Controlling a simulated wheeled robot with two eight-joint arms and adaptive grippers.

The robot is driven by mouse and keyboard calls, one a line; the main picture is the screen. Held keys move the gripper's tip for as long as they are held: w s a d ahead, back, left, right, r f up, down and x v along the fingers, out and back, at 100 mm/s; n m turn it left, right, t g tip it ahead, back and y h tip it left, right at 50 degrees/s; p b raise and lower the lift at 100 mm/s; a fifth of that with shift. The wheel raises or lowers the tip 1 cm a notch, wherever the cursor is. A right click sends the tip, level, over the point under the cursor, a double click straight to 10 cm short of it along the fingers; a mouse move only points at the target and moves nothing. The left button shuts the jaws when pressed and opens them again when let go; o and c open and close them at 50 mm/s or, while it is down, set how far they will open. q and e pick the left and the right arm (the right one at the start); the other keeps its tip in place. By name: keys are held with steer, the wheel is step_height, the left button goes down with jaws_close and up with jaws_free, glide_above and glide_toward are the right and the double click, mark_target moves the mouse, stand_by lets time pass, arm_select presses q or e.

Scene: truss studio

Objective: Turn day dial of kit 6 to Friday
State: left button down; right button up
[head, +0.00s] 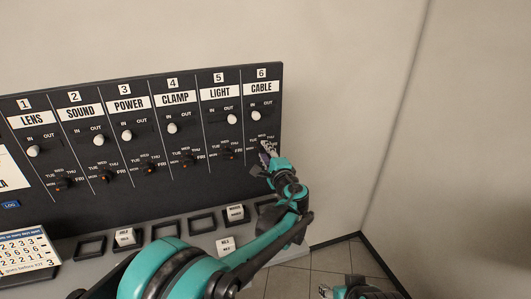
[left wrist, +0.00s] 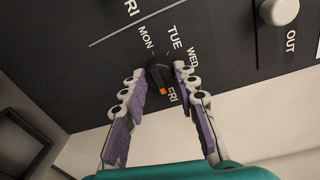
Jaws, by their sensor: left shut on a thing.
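The kit 6 column, labelled CABLE (head: 261,87), is the rightmost on the dark panel. My left gripper (head: 267,151) is at the day dial below that label and hides most of the dial in the head view. In the left wrist view the black day dial (left wrist: 157,74) sits between the two fingers of my left gripper (left wrist: 160,80), which is shut on it. The dial's orange mark points down the picture, beside the FRI label (left wrist: 172,94). MON, TUE and WED also show; THU is not readable there. My right gripper (head: 325,290) is low at the bottom edge, its jaws unclear.
The kit 6 white IN/OUT knob (head: 256,115) is above the dial. The kit 5 day dial (head: 229,155) is just left of my left gripper. A sloped ledge with square frames (head: 202,223) and tags runs below the panel. Floor and wall are clear at right.

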stand_by(0.3)
arm_select(q)
steer(key=c, duration=1.2)
jaws_free()
steer(key=shift+o, duration=0.2)
steer(key=v, duration=1.2)
